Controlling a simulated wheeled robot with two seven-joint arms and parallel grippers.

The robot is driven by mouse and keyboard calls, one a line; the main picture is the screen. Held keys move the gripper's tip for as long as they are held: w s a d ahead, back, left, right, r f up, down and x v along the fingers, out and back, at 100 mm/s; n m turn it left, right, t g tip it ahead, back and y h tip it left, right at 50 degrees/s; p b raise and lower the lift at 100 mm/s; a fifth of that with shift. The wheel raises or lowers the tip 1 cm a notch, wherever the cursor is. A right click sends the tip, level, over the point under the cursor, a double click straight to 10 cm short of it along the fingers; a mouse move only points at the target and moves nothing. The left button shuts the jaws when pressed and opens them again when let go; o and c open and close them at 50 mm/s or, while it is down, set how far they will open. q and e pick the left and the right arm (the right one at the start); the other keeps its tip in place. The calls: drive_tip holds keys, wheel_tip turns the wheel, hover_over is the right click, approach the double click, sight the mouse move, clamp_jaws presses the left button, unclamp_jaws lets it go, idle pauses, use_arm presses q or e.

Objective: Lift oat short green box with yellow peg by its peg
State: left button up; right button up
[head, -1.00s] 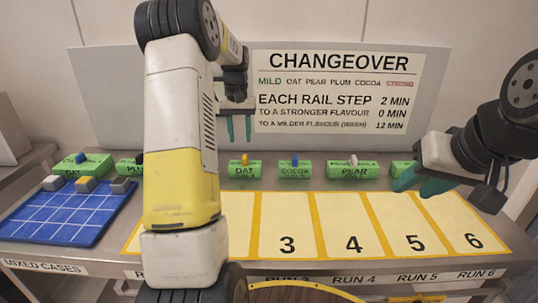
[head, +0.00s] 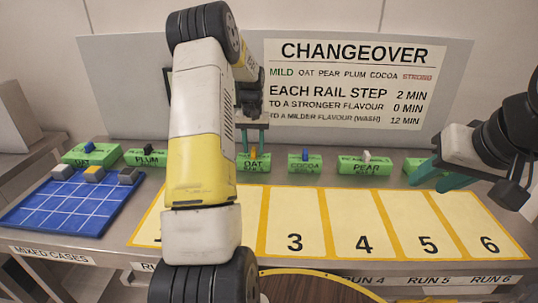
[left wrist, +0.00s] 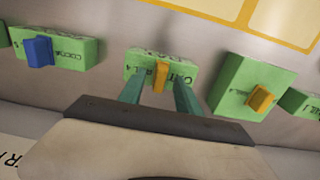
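The short green box labelled OAT (head: 254,165) stands on the table behind the yellow run mat, with a yellow-orange peg (head: 253,153) upright on its top. My left gripper (head: 255,147) is open just above this box, one teal finger on each side of the peg. The left wrist view shows the OAT box (left wrist: 143,64) with its peg (left wrist: 160,77) between the spread fingers (left wrist: 159,88), with gaps on both sides. My right gripper (head: 437,174) is open and empty at the right, near a partly hidden green box (head: 418,166).
A green COCOA box (head: 305,166) with a blue peg stands right of the OAT box, then a PEAR box (head: 365,168). A larger green box with a yellow peg (left wrist: 262,98) is close on the other side, hidden by my arm in the head view. The numbered mat (head: 330,205) is clear.

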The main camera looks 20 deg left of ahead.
use_arm(q)
clamp_jaws()
idle(1.4)
